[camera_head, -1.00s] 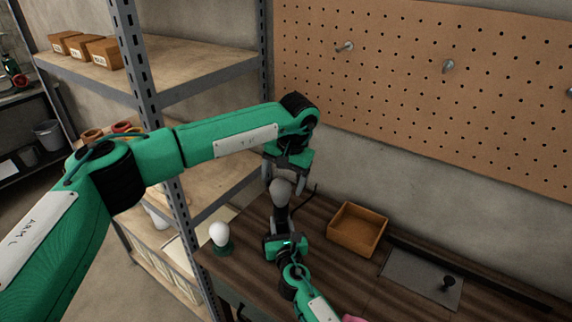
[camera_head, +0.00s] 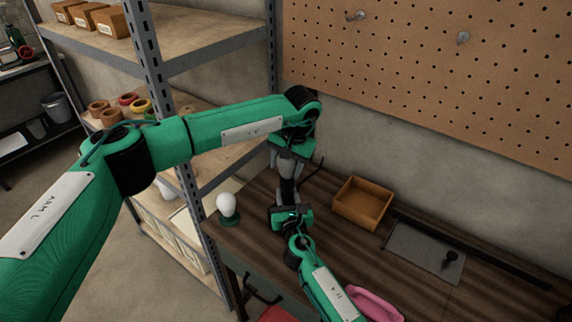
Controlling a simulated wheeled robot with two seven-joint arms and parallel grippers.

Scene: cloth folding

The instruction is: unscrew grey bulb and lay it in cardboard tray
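The grey bulb (camera_head: 287,171) sits on top of a dark upright lamp stem (camera_head: 287,190) on the brown workbench. My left gripper (camera_head: 287,166) points down from above, with its fingers down around the bulb. The fingers and bulb blend together, so I cannot tell whether they press on it. My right gripper (camera_head: 289,206) reaches up from below and lies at the lamp stem under the bulb; its fingers are mostly hidden. The open cardboard tray (camera_head: 363,203) stands empty on the bench, right of the lamp.
A white bulb (camera_head: 228,205) on a green base stands at the bench's left end. A grey plate (camera_head: 425,252) with a black knob lies right of the tray. A pink object (camera_head: 375,304) is at the front. A metal shelf (camera_head: 205,65) rises at left; a pegboard (camera_head: 430,70) hangs behind.

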